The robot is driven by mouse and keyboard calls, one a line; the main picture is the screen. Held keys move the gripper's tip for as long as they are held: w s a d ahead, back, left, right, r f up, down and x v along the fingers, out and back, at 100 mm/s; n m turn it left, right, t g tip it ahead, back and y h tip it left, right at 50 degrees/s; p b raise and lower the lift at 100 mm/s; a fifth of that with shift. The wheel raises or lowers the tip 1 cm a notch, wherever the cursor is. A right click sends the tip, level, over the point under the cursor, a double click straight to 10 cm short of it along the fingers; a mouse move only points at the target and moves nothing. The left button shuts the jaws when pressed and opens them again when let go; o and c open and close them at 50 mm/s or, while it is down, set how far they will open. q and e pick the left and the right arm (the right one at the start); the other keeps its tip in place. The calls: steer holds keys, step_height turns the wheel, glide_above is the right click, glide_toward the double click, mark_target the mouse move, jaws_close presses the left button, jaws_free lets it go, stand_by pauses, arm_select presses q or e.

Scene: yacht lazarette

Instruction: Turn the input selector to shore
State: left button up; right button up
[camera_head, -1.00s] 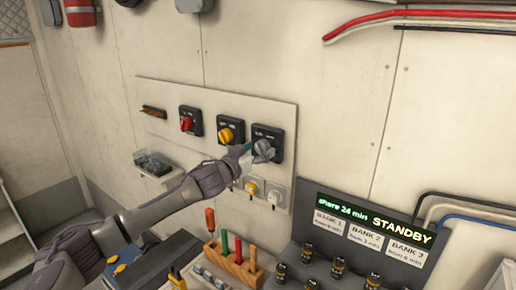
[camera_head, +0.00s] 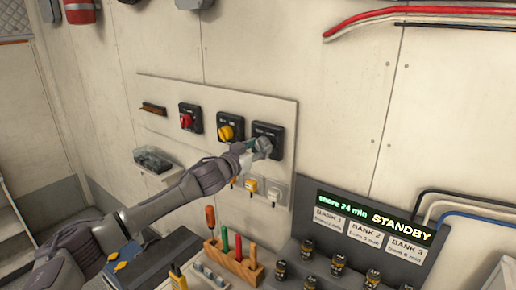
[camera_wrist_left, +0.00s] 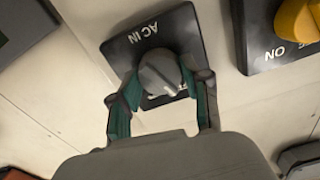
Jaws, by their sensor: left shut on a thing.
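The input selector is a black square plate (camera_head: 273,131) marked "AC IN", with a grey rotary knob (camera_wrist_left: 160,72), at the right end of the white wall panel. My left gripper (camera_head: 256,147) reaches it from the lower left. In the left wrist view, its two teal-lined fingers (camera_wrist_left: 161,88) are on either side of the knob and shut on it. The position lettering below the knob is mostly hidden by the knob and fingers, so I cannot read its setting. My right gripper is not in view.
Left of the selector are a yellow-knob switch (camera_head: 226,132) and a red-knob switch (camera_head: 187,120). Sockets (camera_head: 276,190) sit below. A display (camera_head: 375,218) reads "shore 24 min" and "STANDBY". A wooden tool block (camera_head: 236,262) stands on the bench below my arm.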

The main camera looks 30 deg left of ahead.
arm_select(q)
steer(key=m, duration=1)
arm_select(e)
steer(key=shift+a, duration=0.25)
arm_select(q)
steer(key=shift+m, duration=0.4)
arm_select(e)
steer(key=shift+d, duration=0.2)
arm_select(q)
steer(key=o, duration=1.2)
steer(key=shift+c, duration=0.2)
steer(key=s+a, duration=0.1)
steer(key=s, duration=1.1)
steer(key=shift+a, duration=0.3)
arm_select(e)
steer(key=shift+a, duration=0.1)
